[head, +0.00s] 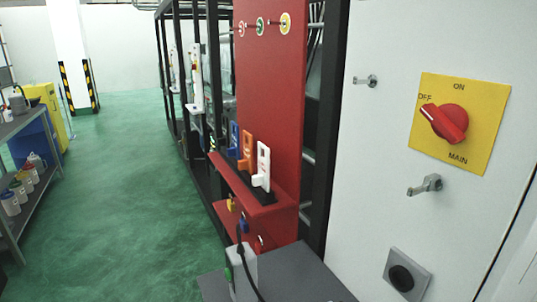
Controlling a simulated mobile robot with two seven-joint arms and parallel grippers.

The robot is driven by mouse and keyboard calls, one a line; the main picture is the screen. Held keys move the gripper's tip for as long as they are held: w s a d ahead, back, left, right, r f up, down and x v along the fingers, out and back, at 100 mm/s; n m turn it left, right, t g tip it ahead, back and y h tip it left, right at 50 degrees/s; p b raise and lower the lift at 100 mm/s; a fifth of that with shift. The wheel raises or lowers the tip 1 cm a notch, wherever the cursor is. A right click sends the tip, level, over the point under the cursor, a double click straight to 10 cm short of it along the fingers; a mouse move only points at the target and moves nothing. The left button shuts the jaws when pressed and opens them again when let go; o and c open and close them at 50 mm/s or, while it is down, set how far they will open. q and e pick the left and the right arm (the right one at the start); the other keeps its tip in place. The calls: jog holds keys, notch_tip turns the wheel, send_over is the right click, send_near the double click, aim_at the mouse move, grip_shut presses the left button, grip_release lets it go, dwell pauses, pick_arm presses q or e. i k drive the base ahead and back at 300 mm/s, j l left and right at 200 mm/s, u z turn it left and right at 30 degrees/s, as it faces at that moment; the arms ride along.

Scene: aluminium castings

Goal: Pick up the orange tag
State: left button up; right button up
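The orange tag (247,151) stands upright in a holder on the red lockout board (273,90). It sits between a blue tag (234,136) on its left and a white tag (262,167) on its right. Its lower part is partly hidden by the red ledge and the white tag. Neither of my grippers shows in the head view.
A grey table top (290,275) stands below the board, with a pale box (243,268) and black cable at its left. A white cabinet with a red rotary switch (445,122) is at right. A shelf with jars (20,190) stands far left. The green floor between is clear.

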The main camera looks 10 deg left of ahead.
aim_at(247, 163)
jog(key=i+j+z, duration=0.1)
jog(key=j+z, duration=0.7)
jog(key=j, duration=0.2)
jog(key=i, duration=0.05)
